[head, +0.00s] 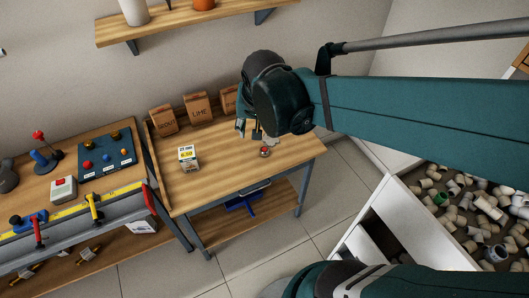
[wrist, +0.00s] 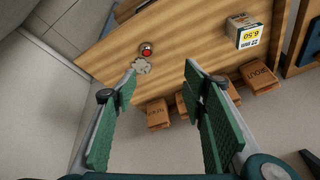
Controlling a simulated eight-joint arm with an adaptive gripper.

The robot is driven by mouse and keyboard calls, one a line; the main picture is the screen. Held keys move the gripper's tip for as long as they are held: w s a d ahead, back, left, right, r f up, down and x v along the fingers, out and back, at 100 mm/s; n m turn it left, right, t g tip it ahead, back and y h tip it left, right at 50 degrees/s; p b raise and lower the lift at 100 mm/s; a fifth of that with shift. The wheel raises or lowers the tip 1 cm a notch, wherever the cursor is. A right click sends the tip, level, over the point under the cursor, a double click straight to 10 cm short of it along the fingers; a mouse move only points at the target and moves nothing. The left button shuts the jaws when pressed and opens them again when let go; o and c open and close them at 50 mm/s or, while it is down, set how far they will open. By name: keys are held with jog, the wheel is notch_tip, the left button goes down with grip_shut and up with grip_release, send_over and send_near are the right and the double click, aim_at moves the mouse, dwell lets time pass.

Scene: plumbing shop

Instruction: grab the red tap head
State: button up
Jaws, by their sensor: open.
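A small red-topped metal piece, which looks like the red tap head (head: 264,152), lies on the wooden table (head: 225,172) near its right end. In the wrist view the red tap head (wrist: 146,50) shows as a red dot in a metal ring, beside a pale, irregular grey patch (wrist: 141,67). My gripper (head: 249,131) is over the table, a little left of the tap head in the head view. In the wrist view my gripper (wrist: 161,72) is open with nothing between its green pads. The tap head is beyond the fingertips, nearer the left finger.
A yellow-and-white box (head: 187,158) stands on the table's left part. Brown boxes labelled GROUT (head: 163,120) and LIME (head: 198,107) stand along the back. A bench with tools (head: 75,205) is at left. A bin of pipe fittings (head: 460,215) is at right.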

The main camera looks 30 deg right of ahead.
jog(key=w+d+f+m+g, duration=0.2)
jog(key=w+f+m, duration=0.2)
jog(key=w+f, duration=0.15)
jog(key=m+g+h+b, duration=0.1)
jog(key=m+g+h, duration=0.1)
jog(key=m, duration=0.3)
send_near(264, 149)
jog(key=shift+s+d+f, duration=0.2)
jog(key=shift+d+f, duration=0.2)
jog(key=shift+f, duration=0.05)
jog(key=shift+b+x, duration=0.3)
jog(key=shift+x, duration=1)
jog(key=shift+a, duration=0.1)
jog(key=shift+b+x, duration=0.7)
jog(key=shift+x, duration=1.95)
jog(key=shift+w+a, duration=0.1)
jog(key=shift+w, duration=0.05)
